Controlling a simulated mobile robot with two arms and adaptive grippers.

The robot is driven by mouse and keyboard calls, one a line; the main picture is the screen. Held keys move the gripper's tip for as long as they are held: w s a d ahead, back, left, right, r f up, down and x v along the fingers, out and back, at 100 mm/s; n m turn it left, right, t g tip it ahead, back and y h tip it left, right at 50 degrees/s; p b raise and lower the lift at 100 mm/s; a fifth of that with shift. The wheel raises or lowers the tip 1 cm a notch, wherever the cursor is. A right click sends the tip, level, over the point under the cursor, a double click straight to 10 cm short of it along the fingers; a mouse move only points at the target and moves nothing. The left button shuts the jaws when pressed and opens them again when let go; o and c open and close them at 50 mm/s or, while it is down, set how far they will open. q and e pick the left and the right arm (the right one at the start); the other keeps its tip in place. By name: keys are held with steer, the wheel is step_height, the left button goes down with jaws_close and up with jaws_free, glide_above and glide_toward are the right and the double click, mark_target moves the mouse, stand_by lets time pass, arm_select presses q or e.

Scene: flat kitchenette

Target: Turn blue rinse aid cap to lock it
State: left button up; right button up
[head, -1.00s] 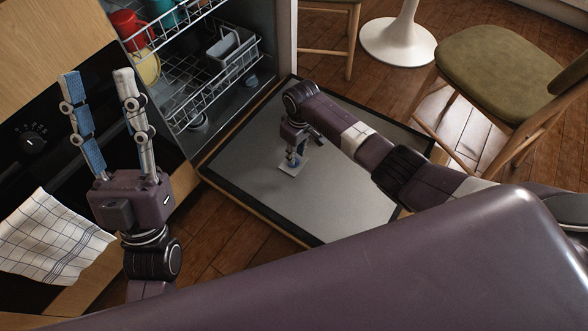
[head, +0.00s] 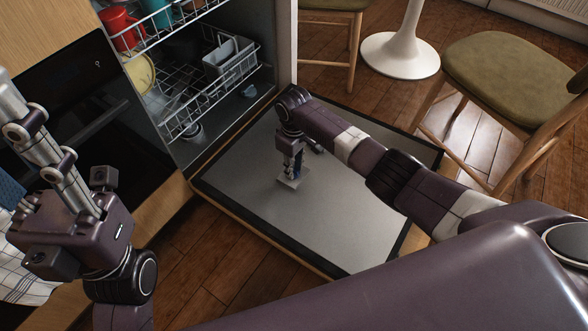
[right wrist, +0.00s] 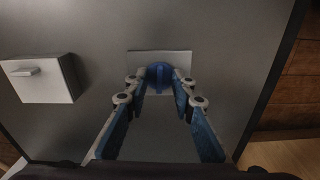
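The blue rinse aid cap (right wrist: 160,75) is a round disc with a raised ridge. It sits on a light square plate (right wrist: 181,58) on the grey inside of the open dishwasher door (head: 345,225). My right gripper (right wrist: 161,82) points down at it, with one finger on each side of the cap. Gaps show between the fingers and the ridge; whether the fingertips touch the rim I cannot tell. In the head view, the right gripper (head: 291,178) hides most of the cap. My left gripper (head: 14,140) is at the left edge, partly out of frame, its fingers apart and empty.
A white box with a small handle (right wrist: 40,78) sits on the door beside the plate. The dishwasher racks (head: 205,95) hold a red mug (head: 118,28) and other dishes. A green-seated chair (head: 510,70) stands right of the door. A checked towel (head: 22,270) hangs at left.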

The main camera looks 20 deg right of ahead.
jaws_close()
stand_by(0.4)
